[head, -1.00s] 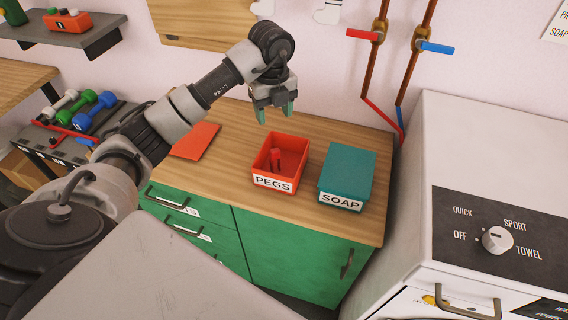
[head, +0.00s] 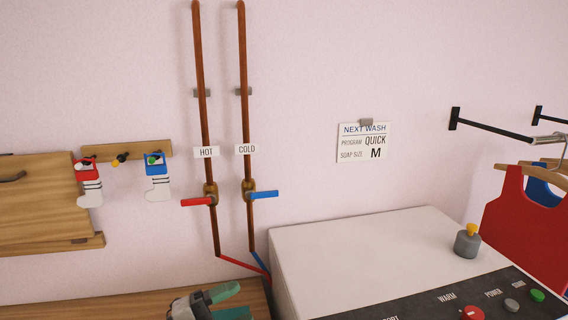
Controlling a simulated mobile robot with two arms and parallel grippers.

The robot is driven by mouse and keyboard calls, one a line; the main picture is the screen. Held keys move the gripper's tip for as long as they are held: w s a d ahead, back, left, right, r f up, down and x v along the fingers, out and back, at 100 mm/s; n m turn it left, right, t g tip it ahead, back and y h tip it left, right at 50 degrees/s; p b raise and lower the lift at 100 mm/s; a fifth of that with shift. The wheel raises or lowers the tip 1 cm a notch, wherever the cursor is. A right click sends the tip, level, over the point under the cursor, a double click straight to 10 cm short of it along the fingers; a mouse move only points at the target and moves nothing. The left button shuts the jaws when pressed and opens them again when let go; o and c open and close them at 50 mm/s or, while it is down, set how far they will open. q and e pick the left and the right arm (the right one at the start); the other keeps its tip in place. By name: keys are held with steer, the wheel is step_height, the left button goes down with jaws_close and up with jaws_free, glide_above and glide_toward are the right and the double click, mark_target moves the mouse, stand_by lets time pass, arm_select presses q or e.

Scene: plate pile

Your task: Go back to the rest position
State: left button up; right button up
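My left gripper (head: 222,302) shows at the bottom edge of the head view, low over the wooden counter (head: 130,304). One green fingertip is clear, with nothing held against it. The fingers look apart, but the picture edge cuts off the lower part. A teal patch beside it may be the soap box or the other fingertip; I cannot tell which. My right gripper is not in view.
A white washing machine (head: 350,240) stands right of the counter. Copper pipes carry a red lever (head: 198,201) and a blue lever (head: 264,194). A wash note (head: 364,143) hangs on the wall. Socks hang at left, garments on a rail at right.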

arm_select(q)
steer(key=a+f+n+t+y, duration=0.3)
steer(key=a+n+t+y, duration=0.7)
steer(key=n+y, duration=0.6)
steer(key=s+a+f+n+g+y, duration=0.4)
steer(key=s+f+n+g, duration=0.3)
steer(key=f, duration=0.3)
steer(key=s+d+f+g+h, duration=0.1)
steer(key=s+f+g, duration=0.3)
steer(key=s, duration=0.4)
steer(key=s+d+f+g+h, duration=0.1)
steer(key=s+f+g, duration=0.35)
steer(key=s, duration=0.35)
step_height(320, 180, down, 27)
steer(key=s+g, duration=0.2)
steer(key=s+a+f, duration=0.3)
steer(key=s+f, duration=1.2)
steer(key=shift+s+f+g, duration=0.25)
steer(key=shift+s+g, duration=0.1)
steer(key=shift+s, duration=0.05)
